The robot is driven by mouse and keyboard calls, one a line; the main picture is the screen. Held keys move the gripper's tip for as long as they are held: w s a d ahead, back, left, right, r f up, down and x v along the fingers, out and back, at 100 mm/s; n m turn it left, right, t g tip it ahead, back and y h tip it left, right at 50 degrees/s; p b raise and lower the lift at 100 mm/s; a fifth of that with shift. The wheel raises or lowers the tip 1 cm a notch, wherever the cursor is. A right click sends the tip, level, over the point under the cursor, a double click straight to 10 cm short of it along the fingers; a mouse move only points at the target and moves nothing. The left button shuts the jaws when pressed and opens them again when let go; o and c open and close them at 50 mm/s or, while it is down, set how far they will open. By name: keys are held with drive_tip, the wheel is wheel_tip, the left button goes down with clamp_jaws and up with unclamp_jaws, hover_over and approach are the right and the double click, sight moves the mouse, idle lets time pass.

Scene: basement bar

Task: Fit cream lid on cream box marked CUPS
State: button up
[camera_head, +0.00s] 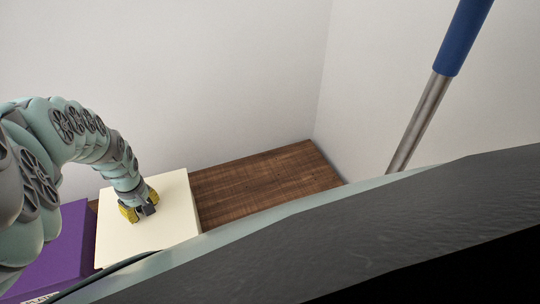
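A flat cream surface (172,217), which looks like the cream lid, lies at the lower left over the brown wooden surface. I cannot tell whether it rests on a box, as its sides and any CUPS marking are hidden. My gripper (141,214), with yellow parts at its end, points down at the middle of the cream surface, touching it or just above it. My arm reaches in from the left. The fingertips are too small and covered to show whether they are open or shut.
Bare wooden surface (265,183) lies to the right. White walls close off the back and right. A blue and metal pole (432,95) slants at the upper right.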

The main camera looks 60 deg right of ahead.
drive_tip(key=shift+o, duration=0.6)
drive_tip(key=shift+d+r, duration=0.1)
drive_tip(key=shift+r, duration=1.25)
drive_tip(key=shift+s+r, duration=0.2)
drive_tip(key=shift+r, duration=0.05)
drive_tip(key=shift+d+r, duration=0.15)
drive_tip(key=shift+r, duration=0.5)
drive_tip(key=shift+s+a+r, duration=0.1)
drive_tip(key=shift+a+r, duration=0.25)
drive_tip(key=shift+r, duration=0.45)
drive_tip(key=shift+d+r, duration=0.25)
drive_tip(key=shift+r, duration=0.5)
drive_tip(key=shift+s+a+r, duration=0.15)
drive_tip(key=shift+a+r, duration=0.05)
drive_tip(key=shift+r, duration=0.65)
drive_tip(key=shift+s+r, duration=0.2)
drive_tip(key=shift+r, duration=1.1)
